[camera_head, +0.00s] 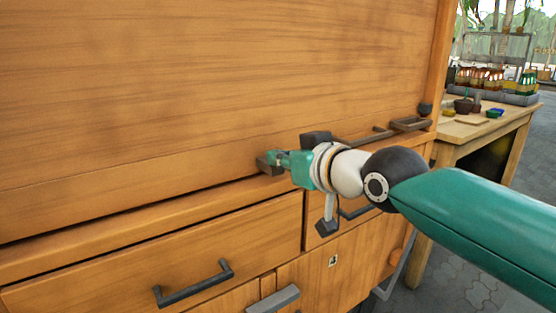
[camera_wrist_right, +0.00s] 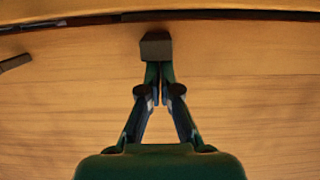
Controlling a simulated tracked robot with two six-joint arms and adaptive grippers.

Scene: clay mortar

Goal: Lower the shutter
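The shutter (camera_head: 200,90) is a broad wooden panel on the front of a cabinet. Its lower edge runs just above a ledge, with a thin dark line between them at the left. A small dark block-shaped handle (camera_head: 266,165) sits near that edge; it also shows in the right wrist view (camera_wrist_right: 155,46). My right gripper (camera_head: 280,162) reaches it from the right. In the wrist view its fingers (camera_wrist_right: 160,72) are drawn together, with their tips at the block. I cannot tell whether they clasp any part of it. My left gripper is not in view.
Below the ledge are drawers with a dark bar handle (camera_head: 194,284) and a grey handle (camera_head: 274,299). A dark bracket (camera_head: 410,124) sits by the shutter's right end. A wooden table (camera_head: 485,127) with pots and bottles stands behind at the right. Paved floor (camera_head: 465,260) is open below.

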